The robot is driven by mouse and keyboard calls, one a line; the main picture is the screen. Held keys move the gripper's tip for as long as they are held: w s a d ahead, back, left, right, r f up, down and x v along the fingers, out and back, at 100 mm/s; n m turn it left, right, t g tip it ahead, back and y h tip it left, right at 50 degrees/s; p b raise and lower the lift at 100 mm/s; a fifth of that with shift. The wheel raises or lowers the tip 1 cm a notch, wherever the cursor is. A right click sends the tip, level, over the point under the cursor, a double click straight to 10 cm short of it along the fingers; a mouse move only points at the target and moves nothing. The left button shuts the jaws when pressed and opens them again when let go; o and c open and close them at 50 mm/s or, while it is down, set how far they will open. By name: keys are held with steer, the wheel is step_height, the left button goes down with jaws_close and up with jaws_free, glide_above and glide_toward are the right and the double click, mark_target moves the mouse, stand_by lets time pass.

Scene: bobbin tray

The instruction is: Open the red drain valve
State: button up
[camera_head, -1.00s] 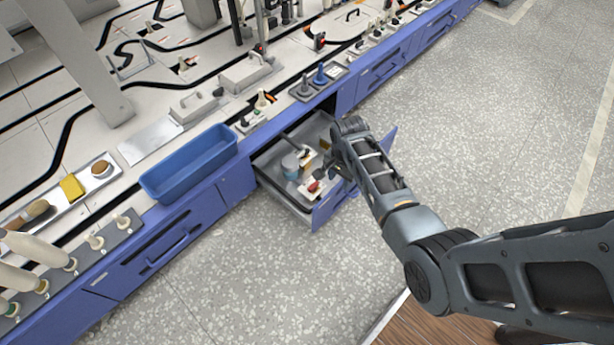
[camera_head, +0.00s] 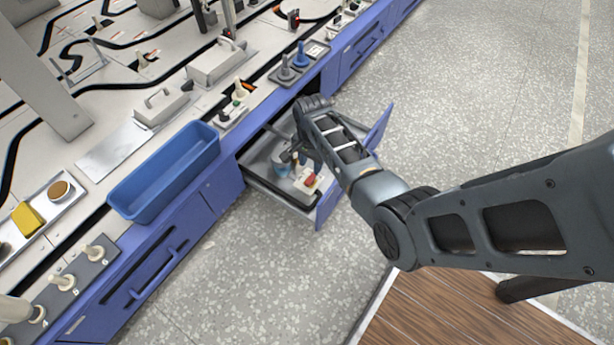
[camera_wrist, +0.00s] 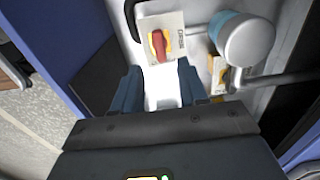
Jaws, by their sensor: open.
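The red drain valve (camera_wrist: 159,45) is a red handle on a yellow and white plate (camera_wrist: 178,22) inside an open drawer. In the head view the red handle (camera_head: 310,180) shows near the drawer's front. My gripper (camera_wrist: 160,72) is open, its two dark blue fingers pointing at the plate, with the red handle just beyond and between the fingertips. I see nothing held between them. In the head view my arm hides part of the drawer and most of the gripper.
The open drawer (camera_head: 268,188) also holds a white and blue cylinder (camera_wrist: 245,40) joined to pipes, right of the valve in the wrist view. The drawer walls stand close around my gripper. A blue bin (camera_head: 165,180) sits on the bench edge. The floor in front is clear.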

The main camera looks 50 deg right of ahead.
mark_target(311, 178)
step_height(311, 178, down, 7)
steer(key=b, duration=0.4)
steer(key=shift+f, duration=0.2)
steer(key=shift+c, duration=0.2)
jaws_close()
